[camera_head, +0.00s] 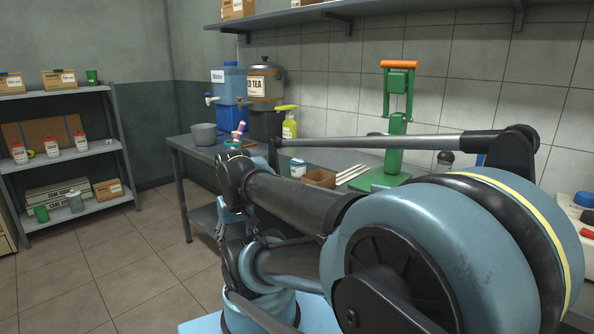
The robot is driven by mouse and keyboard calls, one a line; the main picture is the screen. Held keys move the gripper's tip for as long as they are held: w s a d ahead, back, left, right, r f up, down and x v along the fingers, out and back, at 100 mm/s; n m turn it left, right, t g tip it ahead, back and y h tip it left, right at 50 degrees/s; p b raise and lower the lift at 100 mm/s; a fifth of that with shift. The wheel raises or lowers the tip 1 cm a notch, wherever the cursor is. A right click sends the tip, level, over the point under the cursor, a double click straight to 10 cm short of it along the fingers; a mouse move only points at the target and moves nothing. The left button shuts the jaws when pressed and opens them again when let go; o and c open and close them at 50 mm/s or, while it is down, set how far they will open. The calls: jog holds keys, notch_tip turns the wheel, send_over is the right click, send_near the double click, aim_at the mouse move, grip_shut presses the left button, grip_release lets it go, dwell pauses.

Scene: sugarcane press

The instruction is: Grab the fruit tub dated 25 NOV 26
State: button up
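No date can be read on any tub, so I cannot tell which one is dated 25 NOV 26. A small white tub with a blue band (298,168) stands on the steel worktable (183,145), left of a brown open box. At the right edge, partly cut off by the frame, are containers with a blue lid (584,199) and a red lid (587,233); their labels cannot be read. My blue and black arm fills the middle and lower right and hides much of the table. I cannot make out my gripper's fingers.
The table also holds a grey pot (204,134), a blue water dispenser (228,84), a tea urn (265,82), a yellow bottle (290,125) and a green press (396,130). A stocked shelf (75,155) stands at left. The floor between is clear.

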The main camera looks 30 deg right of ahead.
jog(key=shift+o, duration=0.9)
jog(key=w+d+r+m, duration=0.5)
jog(key=w+r, duration=0.3)
jog(key=r, duration=0.2)
jog(key=shift+w+r+g, duration=0.15)
jog(key=shift+r+g, duration=0.15)
jog(key=w+d+r+m+g, duration=0.1)
jog(key=w+d+r+m, duration=0.5)
jog(key=d, duration=0.3)
jog(key=w+d+r+m, duration=0.4)
jog(key=w+d+r, duration=0.3)
jog(key=w+d, duration=0.2)
jog(key=m, duration=0.4)
send_over(298, 168)
jog(key=w, duration=0.3)
jog(key=shift+g, duration=0.3)
jog(key=f, duration=0.6)
jog(key=d+f, duration=0.1)
jog(key=f, duration=0.3)
jog(key=shift+s, duration=0.1)
jog(key=f, duration=0.4)
jog(key=shift+d+f, duration=0.1)
jog(key=shift+d, duration=0.2)
jog(key=shift+f, duration=0.65)
jog(key=shift+c, duration=0.3)
